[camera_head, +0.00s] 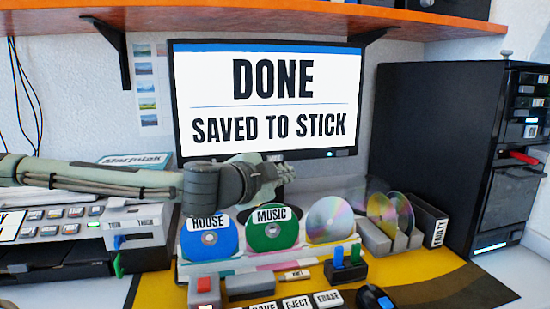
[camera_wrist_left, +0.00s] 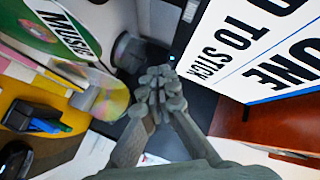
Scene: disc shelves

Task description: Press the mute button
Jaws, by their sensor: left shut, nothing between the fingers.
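My left gripper (camera_head: 276,172) is shut and empty, held in front of the lower edge of the monitor (camera_head: 181,80). In the left wrist view its closed fingertips (camera_wrist_left: 160,85) are near the monitor's dark lower bezel, where a small blue light (camera_wrist_left: 172,58) shows. Whether they touch it I cannot tell. The screen reads "DONE SAVED TO STICK". A small pale label (camera_head: 275,157) on the bezel lies just above the fingers and is too small to read surely. I cannot make out a button clearly marked mute. My right gripper is not in view.
The blue "HOUSE" disc (camera_head: 210,252), green "MUSIC" disc (camera_head: 272,242) and a silver disc (camera_head: 332,217) stand below the gripper. A black tower (camera_head: 430,135) stands at the right. "EJECT" (camera_head: 297,303) and "ERASE" (camera_head: 328,298) keys are in front. An orange shelf (camera_head: 300,20) hangs above.

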